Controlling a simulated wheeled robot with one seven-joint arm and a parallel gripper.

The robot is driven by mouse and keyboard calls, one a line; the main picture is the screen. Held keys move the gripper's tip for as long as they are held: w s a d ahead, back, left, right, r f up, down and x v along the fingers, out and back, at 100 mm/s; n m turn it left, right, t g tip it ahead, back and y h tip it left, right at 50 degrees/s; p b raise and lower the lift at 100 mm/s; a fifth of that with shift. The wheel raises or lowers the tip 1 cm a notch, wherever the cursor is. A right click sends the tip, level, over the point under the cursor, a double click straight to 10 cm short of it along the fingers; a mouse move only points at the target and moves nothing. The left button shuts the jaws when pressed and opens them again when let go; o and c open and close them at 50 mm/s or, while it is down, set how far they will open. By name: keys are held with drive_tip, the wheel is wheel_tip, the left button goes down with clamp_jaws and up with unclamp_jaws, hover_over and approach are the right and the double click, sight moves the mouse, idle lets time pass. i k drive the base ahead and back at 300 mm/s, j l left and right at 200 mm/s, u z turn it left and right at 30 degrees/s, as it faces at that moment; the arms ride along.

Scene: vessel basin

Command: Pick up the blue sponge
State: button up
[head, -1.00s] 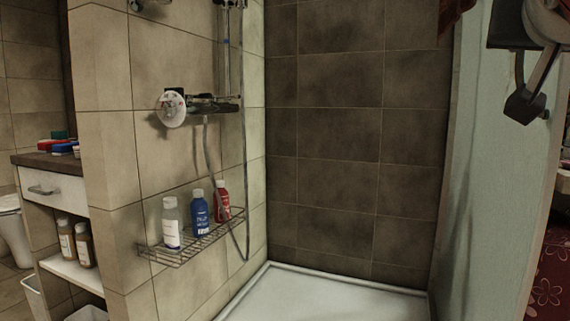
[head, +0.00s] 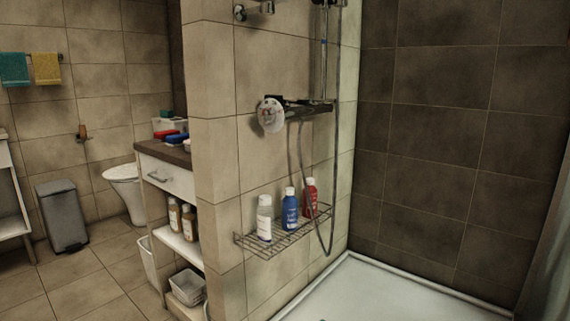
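A small blue block (head: 177,138), which looks like the blue sponge, lies on the dark top of the white cabinet (head: 181,147), left of the shower wall. A red block (head: 166,133) lies right beside it, on its far left side. Both are small in the head view, so their exact shape and whether they touch cannot be told. My gripper is not in the head view.
A tiled wall end (head: 212,180) stands between the cabinet and the shower tray (head: 345,290). A wire rack (head: 262,251) with bottles juts from it. A grey bin (head: 62,215) and a toilet (head: 126,185) stand left. The tiled floor (head: 85,280) is largely clear.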

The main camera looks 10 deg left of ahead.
sight(176, 140)
drive_tip(key=u, duration=1.35)
drive_tip(key=i+j+z, duration=0.25)
drive_tip(key=i+j, duration=0.15)
drive_tip(key=i+j+u, duration=0.1)
drive_tip(key=i+j, duration=0.35)
drive_tip(key=i+j+u, duration=0.1)
drive_tip(key=i+j, duration=0.35)
drive_tip(key=i, duration=0.2)
